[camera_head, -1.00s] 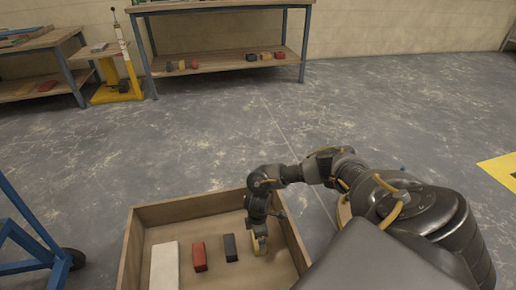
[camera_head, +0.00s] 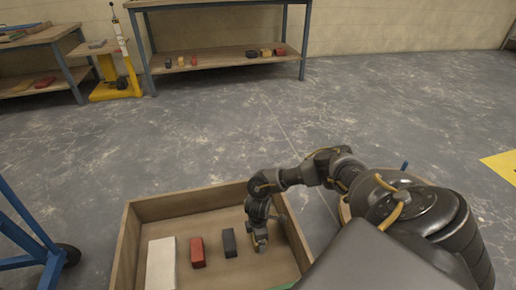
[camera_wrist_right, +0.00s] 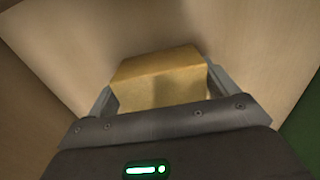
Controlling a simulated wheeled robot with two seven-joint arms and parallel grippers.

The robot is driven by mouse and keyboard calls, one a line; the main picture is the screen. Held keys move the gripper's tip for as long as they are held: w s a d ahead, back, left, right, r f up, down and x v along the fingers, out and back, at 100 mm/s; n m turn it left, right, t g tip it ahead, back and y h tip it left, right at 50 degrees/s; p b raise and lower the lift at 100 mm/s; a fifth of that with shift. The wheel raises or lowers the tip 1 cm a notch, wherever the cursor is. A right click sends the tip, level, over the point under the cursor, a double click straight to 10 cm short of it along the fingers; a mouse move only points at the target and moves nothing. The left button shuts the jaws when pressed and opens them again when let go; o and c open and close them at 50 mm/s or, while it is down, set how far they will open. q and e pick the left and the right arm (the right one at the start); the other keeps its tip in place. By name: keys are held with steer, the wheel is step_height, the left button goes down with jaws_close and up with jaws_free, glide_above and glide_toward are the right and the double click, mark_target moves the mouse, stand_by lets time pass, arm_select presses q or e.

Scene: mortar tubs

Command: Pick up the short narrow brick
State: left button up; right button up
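A yellow brick (camera_wrist_right: 160,80) lies between the two fingers of my right gripper (camera_wrist_right: 160,92) in the right wrist view. The fingers appear to press on its two sides. In the head view my right gripper (camera_head: 260,238) points down inside the wooden box (camera_head: 130,240), at its right side, and largely hides the yellow brick. I cannot tell whether the brick touches the box floor. A dark brick (camera_head: 230,243), a red brick (camera_head: 197,252) and a large white block (camera_head: 161,264) stand in a row to its left. My left gripper is not in view.
The right wall of the box (camera_head: 294,235) is close to my right gripper. A blue frame with a wheel (camera_head: 68,257) stands at the left. A shelf table (camera_head: 215,62) with small bricks is at the back. The grey floor (camera_head: 350,115) between is clear.

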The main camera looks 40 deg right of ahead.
steer(key=c, duration=0.7)
steer(key=shift+c, duration=0.3)
steer(key=shift+r, duration=0.1)
